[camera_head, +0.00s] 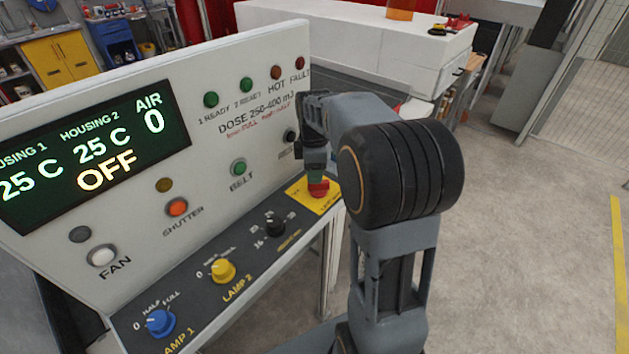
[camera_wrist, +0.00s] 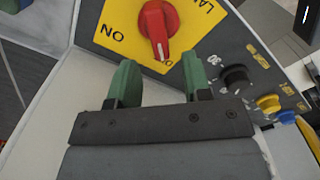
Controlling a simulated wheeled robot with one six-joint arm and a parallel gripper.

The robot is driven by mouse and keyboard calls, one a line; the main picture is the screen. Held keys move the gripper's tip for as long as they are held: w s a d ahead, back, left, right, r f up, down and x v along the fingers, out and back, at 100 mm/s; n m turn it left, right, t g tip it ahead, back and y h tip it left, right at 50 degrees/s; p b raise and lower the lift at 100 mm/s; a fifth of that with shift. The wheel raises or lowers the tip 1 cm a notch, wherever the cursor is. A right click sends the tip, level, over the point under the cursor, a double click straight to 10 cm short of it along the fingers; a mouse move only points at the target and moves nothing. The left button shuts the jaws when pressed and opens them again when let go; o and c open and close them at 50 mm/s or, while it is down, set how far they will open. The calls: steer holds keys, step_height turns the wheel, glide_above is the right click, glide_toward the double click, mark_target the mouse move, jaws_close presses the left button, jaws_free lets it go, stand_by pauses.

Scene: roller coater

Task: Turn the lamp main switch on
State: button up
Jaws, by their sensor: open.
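The lamp main switch is a red rotary knob (camera_head: 319,188) on a yellow plate (camera_head: 303,194) at the right end of the sloped control panel. In the wrist view the red knob (camera_wrist: 153,27) has a white pointer line. The pointer aims down the picture at a partly hidden label, away from the ON mark at the left. My gripper (camera_wrist: 159,64) is open, its green fingers apart and empty. The fingertips lie just below the knob in that view, not around it. In the head view my gripper (camera_head: 317,167) is just above the switch, partly hidden by my arm.
A black knob (camera_head: 274,224), a yellow LAMP 2 knob (camera_head: 222,271) and a blue LAMP 1 knob (camera_head: 159,322) line the panel to the left. The upright face behind holds a display (camera_head: 90,150) reading OFF and the green BELT button (camera_head: 239,167). Open floor lies right.

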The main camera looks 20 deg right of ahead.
mark_target(319, 187)
steer(key=shift+f, duration=2.3)
jaws_close()
